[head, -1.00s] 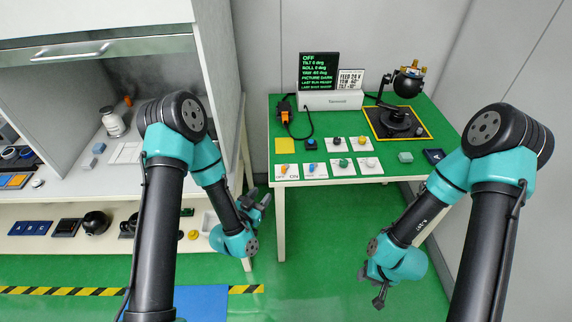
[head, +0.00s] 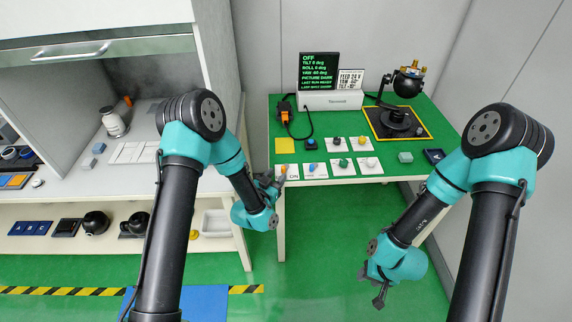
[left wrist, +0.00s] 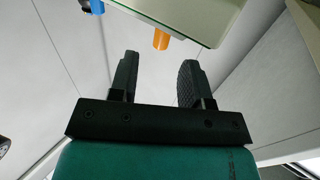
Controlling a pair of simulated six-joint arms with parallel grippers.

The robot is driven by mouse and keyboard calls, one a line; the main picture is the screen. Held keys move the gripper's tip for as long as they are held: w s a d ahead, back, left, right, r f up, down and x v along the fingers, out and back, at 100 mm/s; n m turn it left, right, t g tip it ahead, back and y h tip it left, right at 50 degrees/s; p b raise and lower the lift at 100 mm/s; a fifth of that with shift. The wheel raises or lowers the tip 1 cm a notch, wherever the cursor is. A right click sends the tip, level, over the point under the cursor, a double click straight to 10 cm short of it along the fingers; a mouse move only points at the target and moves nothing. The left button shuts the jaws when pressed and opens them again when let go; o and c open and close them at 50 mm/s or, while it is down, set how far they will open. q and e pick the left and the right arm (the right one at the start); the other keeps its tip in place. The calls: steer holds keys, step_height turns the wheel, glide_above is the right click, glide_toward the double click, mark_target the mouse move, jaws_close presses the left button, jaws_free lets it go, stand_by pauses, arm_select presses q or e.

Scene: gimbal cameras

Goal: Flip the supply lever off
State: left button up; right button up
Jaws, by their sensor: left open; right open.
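The supply lever is a small orange lever (head: 284,169) on a white plate at the front left corner of the green table; "ON" is printed on the plate's right. In the left wrist view the orange lever (left wrist: 161,40) shows ahead, between and beyond the fingertips, at the table edge. My left gripper (head: 272,181) is open and empty, just left of and slightly below the plate; it also shows in the left wrist view (left wrist: 160,75). The gripper hides part of the plate's left side. My right gripper (head: 373,287) is open and empty, low in front of the table.
A blue lever (head: 311,168) sits beside the supply lever, with several knobs on plates to the right. The terminal screen (head: 319,72) reads OFF. A camera gimbal (head: 406,85) stands at the back right. The white bench (head: 70,172) is at left.

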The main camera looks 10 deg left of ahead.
mark_target(282, 168)
arm_select(q)
steer(key=x, duration=0.7)
steer(key=shift+w, duration=0.2)
jaws_close()
